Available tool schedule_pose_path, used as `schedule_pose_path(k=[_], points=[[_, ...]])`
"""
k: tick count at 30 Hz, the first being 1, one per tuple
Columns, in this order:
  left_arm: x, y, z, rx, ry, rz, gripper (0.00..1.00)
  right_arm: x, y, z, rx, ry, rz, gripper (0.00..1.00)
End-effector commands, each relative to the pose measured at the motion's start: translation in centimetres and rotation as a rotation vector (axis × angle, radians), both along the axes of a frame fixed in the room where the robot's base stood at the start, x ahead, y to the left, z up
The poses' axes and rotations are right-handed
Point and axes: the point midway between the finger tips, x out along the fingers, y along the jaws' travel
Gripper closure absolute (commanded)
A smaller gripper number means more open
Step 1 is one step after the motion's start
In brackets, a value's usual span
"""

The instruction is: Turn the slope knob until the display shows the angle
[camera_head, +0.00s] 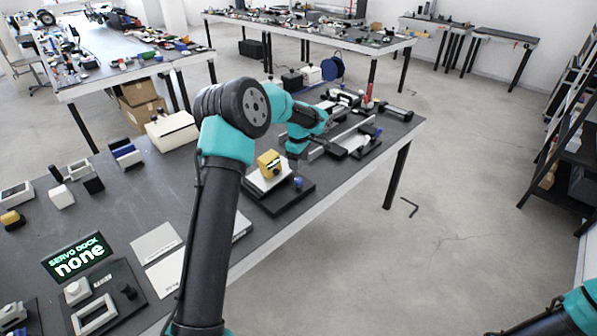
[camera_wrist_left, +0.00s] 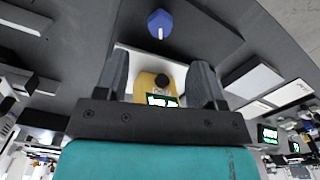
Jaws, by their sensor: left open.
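The slope knob, a blue knob (camera_head: 298,184) with a white pointer line, sits on a black base plate (camera_head: 277,202) near the table's front edge. It also shows at the top of the left wrist view (camera_wrist_left: 160,20). A yellow block (camera_head: 268,160) with a small display stands beside it on a white plate. In the left wrist view the display (camera_wrist_left: 160,100) is lit green and white, too small to read. My left gripper (camera_head: 293,164) is open above the base, close to the knob and apart from it. In the left wrist view its fingers (camera_wrist_left: 159,66) hold nothing. My right gripper is out of view.
Rails and clamp-like devices (camera_head: 350,140) lie right of the base. A sign reading "SERVO DOCK none" (camera_head: 78,256) stands front left. A white box (camera_head: 172,131) is at the table's back edge. Open floor lies right of the table.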

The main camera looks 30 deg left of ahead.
Motion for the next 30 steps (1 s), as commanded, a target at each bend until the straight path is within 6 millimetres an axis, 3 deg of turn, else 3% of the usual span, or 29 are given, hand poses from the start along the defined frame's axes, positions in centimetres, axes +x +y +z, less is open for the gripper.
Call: schedule_pose_path(k=[9, 13, 18, 30], points=[[0.0, 0.0, 6.2, 0.000, -0.003, 0.001, 0.37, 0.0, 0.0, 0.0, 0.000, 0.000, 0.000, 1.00], [0.0, 0.0, 7.8, 0.000, -0.001, 0.000, 0.37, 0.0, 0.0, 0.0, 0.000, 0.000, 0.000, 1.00], [0.0, 0.0, 8.7, 0.000, 0.001, 0.000, 0.37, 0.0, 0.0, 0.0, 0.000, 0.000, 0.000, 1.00], [0.0, 0.0, 8.7, 0.001, 0.001, 0.000, 0.37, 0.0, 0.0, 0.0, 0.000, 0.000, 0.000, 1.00]])
